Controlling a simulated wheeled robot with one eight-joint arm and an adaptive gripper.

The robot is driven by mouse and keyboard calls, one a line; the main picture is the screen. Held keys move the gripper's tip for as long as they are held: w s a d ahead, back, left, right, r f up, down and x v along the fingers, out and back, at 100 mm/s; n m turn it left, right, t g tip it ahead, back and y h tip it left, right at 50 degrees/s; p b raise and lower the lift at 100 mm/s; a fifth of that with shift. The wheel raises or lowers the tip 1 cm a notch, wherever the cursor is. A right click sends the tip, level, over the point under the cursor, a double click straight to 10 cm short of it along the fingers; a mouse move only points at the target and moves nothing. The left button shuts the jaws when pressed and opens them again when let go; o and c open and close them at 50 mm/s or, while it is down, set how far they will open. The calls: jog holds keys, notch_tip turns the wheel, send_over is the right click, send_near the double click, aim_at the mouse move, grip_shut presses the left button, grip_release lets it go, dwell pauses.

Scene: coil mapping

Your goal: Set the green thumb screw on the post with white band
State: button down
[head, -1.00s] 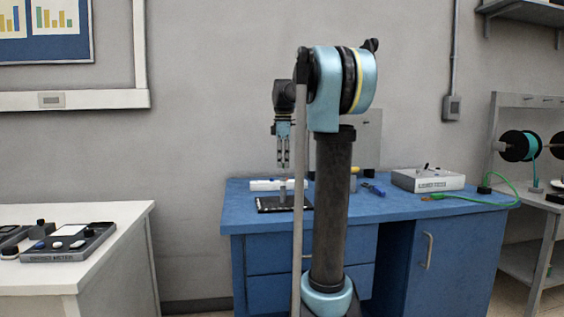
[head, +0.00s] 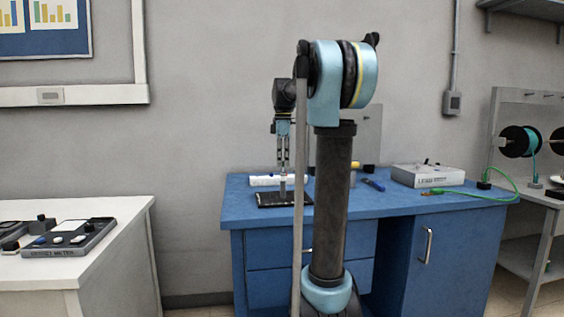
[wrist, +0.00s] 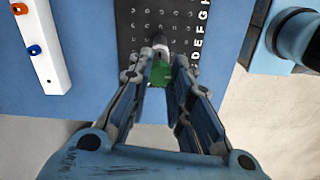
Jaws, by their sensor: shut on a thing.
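My gripper (wrist: 161,76) is shut on the green thumb screw (wrist: 160,71), which shows between the fingertips in the wrist view. Just past the screw a post with a pale, whitish band (wrist: 161,48) rises from the black lettered board (wrist: 130,20). The screw and post overlap in this view, so I cannot tell whether they touch. In the head view my gripper (head: 284,168) points straight down over the same board (head: 268,203), its tips at the post's upper end. The green screw is too small to make out there.
A white bar (wrist: 42,45) with an orange and a blue knob lies left of the board. On the blue bench (head: 400,207) are a white box (head: 428,177), a green cable (head: 470,199) and a blue-handled tool (head: 374,185). A white table (head: 100,262) stands at left.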

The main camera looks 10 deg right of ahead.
jog(key=shift+f, duration=0.4)
dwell(0.6)
jog(key=m, duration=0.5)
jog(key=shift+f, duration=0.1)
jog(key=c, duration=1.4)
grip_release()
